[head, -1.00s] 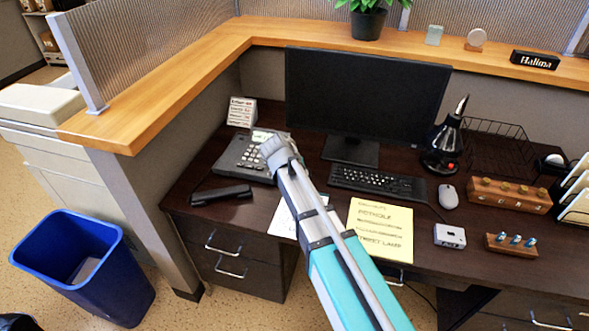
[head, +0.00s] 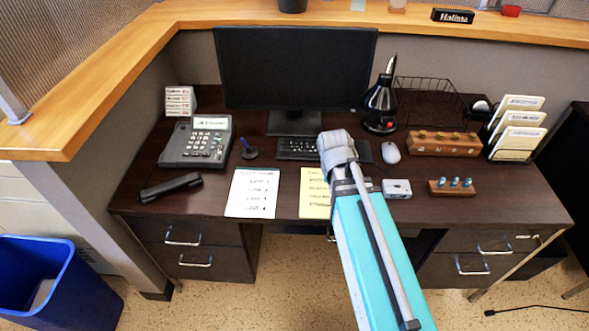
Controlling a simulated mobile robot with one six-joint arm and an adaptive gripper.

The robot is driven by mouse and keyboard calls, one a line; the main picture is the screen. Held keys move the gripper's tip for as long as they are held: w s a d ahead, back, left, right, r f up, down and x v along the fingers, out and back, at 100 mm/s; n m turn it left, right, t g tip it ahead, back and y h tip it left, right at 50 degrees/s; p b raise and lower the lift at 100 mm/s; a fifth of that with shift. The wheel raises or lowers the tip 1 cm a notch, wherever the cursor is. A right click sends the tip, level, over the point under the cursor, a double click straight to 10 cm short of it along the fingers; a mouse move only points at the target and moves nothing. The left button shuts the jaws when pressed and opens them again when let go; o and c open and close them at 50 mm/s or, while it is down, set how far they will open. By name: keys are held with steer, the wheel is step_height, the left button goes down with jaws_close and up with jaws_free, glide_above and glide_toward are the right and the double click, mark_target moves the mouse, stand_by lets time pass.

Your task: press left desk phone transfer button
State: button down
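The desk phone (head: 197,142) sits at the left of the dark desk. It is dark grey with a keypad and a lit display; its separate buttons are too small to read. Its handset (head: 170,187) lies off the phone, on the desk in front of it. My arm reaches in from the lower right, and its end (head: 337,147) is over the keyboard, to the right of the phone and apart from it. The fingers are hidden behind the wrist housing, so their opening does not show.
A monitor (head: 296,70), keyboard (head: 297,150), white sheet (head: 251,193) and yellow sheet (head: 314,196) are on the desk. A small dark blue object (head: 249,149) stands right of the phone. A black flask-like item (head: 380,108) and a card rack (head: 516,130) are at the right. A blue bin (head: 45,285) stands lower left.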

steer(key=shift+g+y, duration=0.3)
steer(key=shift+y, duration=0.2)
steer(key=s+d, duration=0.1)
steer(key=s, duration=0.1)
steer(key=s+d, duration=0.2)
steer(key=shift+s+d, duration=0.15)
steer(key=shift+d, duration=0.1)
